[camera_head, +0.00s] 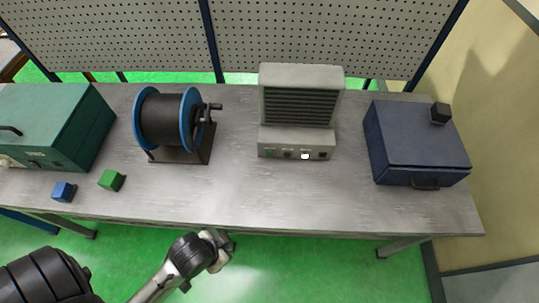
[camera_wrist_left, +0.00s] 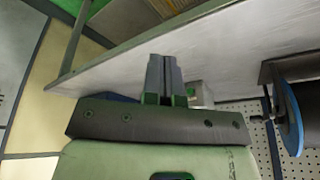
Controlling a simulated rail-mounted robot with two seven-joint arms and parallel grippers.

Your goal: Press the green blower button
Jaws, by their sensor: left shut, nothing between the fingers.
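The blower (camera_head: 297,108) is a grey box with a dark louvred front, standing on the middle of the workbench. A green button (camera_head: 270,153) sits at the left end of its low front panel, beside a few other controls, one of them bright white (camera_head: 305,156). My left gripper (camera_head: 224,244) is in front of the bench's front edge, to the left of and well short of the blower, touching nothing that I can see. In the left wrist view its two fingers (camera_wrist_left: 164,62) are shut together and empty. A pale grey body (camera_wrist_left: 201,94), partly hidden behind them, may be the blower. My right gripper is not in view.
On the workbench (camera_head: 250,205) are a wire spool (camera_head: 168,118), a green machine (camera_head: 60,120) at left, a blue box (camera_head: 415,140) at right, and small blue (camera_head: 64,191) and green (camera_head: 111,180) cubes. Bare bench top lies in front of the blower. A pegboard stands behind.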

